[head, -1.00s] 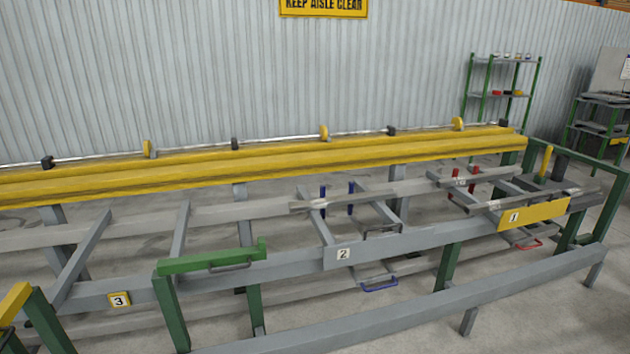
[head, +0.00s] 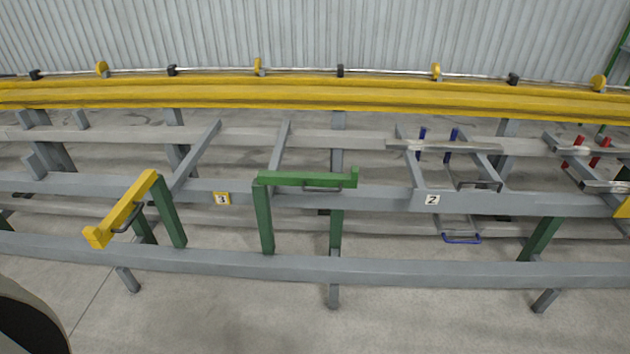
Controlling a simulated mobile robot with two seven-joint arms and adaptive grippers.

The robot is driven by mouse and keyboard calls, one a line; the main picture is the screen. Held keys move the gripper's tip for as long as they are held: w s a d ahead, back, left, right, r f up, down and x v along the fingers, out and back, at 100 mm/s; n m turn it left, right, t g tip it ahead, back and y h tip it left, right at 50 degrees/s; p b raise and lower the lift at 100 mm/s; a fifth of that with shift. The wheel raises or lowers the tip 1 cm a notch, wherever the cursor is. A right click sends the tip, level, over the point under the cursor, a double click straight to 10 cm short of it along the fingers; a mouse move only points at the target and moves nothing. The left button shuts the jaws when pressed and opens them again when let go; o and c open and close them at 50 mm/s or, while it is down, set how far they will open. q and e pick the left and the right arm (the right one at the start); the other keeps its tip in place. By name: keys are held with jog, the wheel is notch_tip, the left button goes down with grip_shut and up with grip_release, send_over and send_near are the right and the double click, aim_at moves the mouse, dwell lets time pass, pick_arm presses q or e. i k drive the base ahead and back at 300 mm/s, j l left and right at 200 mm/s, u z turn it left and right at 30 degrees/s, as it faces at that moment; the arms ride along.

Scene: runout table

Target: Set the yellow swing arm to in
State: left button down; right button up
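The yellow swing arm (head: 124,210) is at the left in the head view. It sits on top of a green post and points toward me and to the left, out over the front grey rail. A dark handle (head: 127,219) hangs on its right side. Neither of my grippers shows in the head view.
A green swing arm (head: 308,179) lies along the rack, right of the yellow one. A long grey front rail (head: 390,271) crosses before me. The concrete floor in front is mostly clear.

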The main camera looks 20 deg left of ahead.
aim_at(98, 238)
jog(key=u, duration=1.85)
